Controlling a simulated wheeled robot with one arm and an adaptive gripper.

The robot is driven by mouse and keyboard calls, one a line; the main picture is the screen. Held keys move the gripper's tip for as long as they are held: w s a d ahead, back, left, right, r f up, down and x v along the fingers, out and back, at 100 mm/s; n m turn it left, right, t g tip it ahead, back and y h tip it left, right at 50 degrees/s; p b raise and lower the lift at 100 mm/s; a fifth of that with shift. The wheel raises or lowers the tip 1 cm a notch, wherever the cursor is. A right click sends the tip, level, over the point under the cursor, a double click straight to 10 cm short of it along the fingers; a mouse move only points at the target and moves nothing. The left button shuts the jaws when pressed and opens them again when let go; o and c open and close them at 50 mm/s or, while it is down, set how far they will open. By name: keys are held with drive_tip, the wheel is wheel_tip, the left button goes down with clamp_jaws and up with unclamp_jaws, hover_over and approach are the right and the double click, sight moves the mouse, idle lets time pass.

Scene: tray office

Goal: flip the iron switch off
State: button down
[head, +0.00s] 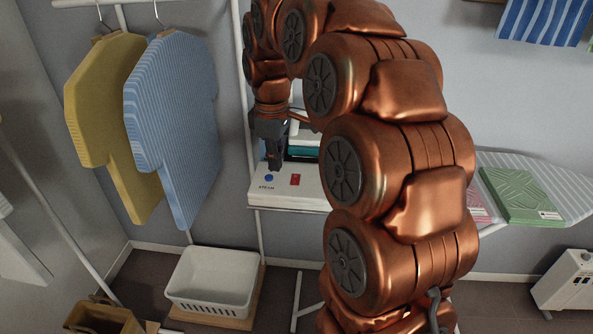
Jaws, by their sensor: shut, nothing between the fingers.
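The iron's white base (285,195) stands on a small shelf behind my arm. On its front panel are a blue round button (269,178) with a label below it, and a red switch (295,180) to its right. I cannot tell which way the red switch is set. A white and teal iron (303,145) sits on the base, partly hidden by my arm. My gripper (274,166) is shut and empty, pointing down just above the blue button, left of the red switch. I cannot tell whether it touches the panel.
A yellow shirt (108,120) and a blue striped shirt (175,120) hang at the left. A white basket (212,280) and a brown box (103,318) are on the floor. A striped ironing board (545,180) with a green folded cloth (518,195) stands right. A white heater (570,284) is at lower right.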

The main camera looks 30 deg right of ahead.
drive_tip(key=n, duration=0.2)
hover_over(296, 177)
drive_tip(key=s, duration=0.1)
drive_tip(key=shift+s+a+r+t+h, duration=0.1)
drive_tip(key=shift+a+t+h, duration=0.2)
drive_tip(key=shift+a+h, duration=0.1)
drive_tip(key=f+p, duration=0.1)
drive_tip(key=f, duration=0.3)
drive_tip(key=f+p, duration=0.1)
drive_tip(key=f, duration=0.4)
drive_tip(key=w+d+f+p, duration=0.1)
drive_tip(key=f, duration=0.4)
drive_tip(key=shift+w, duration=0.1)
drive_tip(key=shift+w+f, duration=0.2)
drive_tip(key=shift+f, duration=0.05)
drive_tip(key=shift+s, duration=0.2)
